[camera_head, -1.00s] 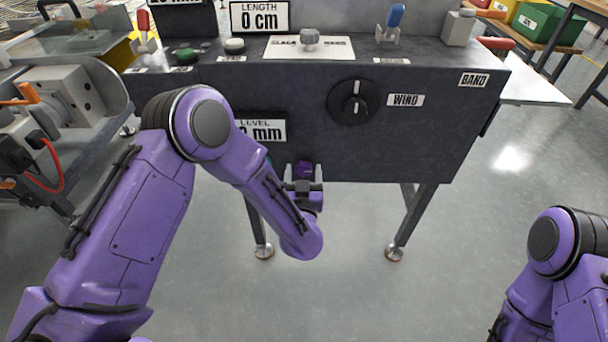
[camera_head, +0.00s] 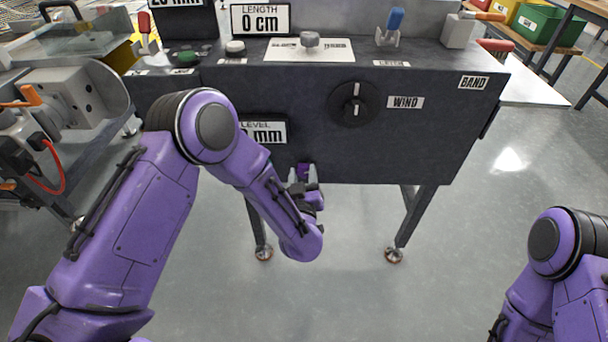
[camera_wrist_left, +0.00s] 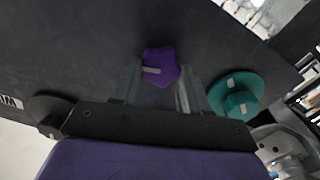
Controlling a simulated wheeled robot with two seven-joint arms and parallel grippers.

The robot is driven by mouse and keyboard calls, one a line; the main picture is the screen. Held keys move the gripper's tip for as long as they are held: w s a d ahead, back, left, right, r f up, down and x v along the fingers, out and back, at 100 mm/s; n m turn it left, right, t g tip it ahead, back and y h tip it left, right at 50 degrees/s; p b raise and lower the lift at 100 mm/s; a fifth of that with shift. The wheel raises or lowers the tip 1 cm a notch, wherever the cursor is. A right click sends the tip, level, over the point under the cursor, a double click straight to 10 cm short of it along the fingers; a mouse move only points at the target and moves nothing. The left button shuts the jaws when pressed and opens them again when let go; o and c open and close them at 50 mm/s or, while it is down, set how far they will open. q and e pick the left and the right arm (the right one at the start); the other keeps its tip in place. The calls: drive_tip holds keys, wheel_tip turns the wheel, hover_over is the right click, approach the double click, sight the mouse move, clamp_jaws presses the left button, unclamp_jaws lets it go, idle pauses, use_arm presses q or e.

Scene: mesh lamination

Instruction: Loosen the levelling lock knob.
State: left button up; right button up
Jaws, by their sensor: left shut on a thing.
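The purple star-shaped knob (camera_wrist_left: 161,66), which I take to be the levelling lock knob, is on the dark front panel of the machine. In the head view the knob (camera_head: 304,171) shows as a small purple patch near the panel's lower edge. My left gripper (camera_head: 303,178) reaches it from below and in front. In the left wrist view its fingers (camera_wrist_left: 158,82) stand on either side of the knob, shut on it. A white mark shows on the knob's face. My right gripper is out of view; only part of that arm shows at right.
A teal round knob (camera_wrist_left: 236,95) sits close to the right finger in the wrist view. The panel also carries a LEVEL display (camera_head: 264,131), partly hidden by my left arm, and a black WIND dial (camera_head: 354,104). Open floor lies below the machine.

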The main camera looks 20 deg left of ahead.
use_arm(q)
drive_tip(key=n, duration=0.3)
drive_tip(key=shift+n, duration=0.4)
drive_tip(key=n, duration=0.3)
drive_tip(key=shift+a+f+n, duration=0.1)
drive_tip(key=shift+f+n, duration=0.05)
drive_tip(key=shift+n, duration=0.15)
drive_tip(key=n, duration=0.3)
drive_tip(key=shift+n, duration=0.3)
drive_tip(key=shift+f+n+b, duration=0.1)
drive_tip(key=shift+n+b, duration=0.3)
drive_tip(key=shift+n, duration=1.5)
drive_tip(key=o, duration=1.1)
drive_tip(key=shift+c, duration=0.2)
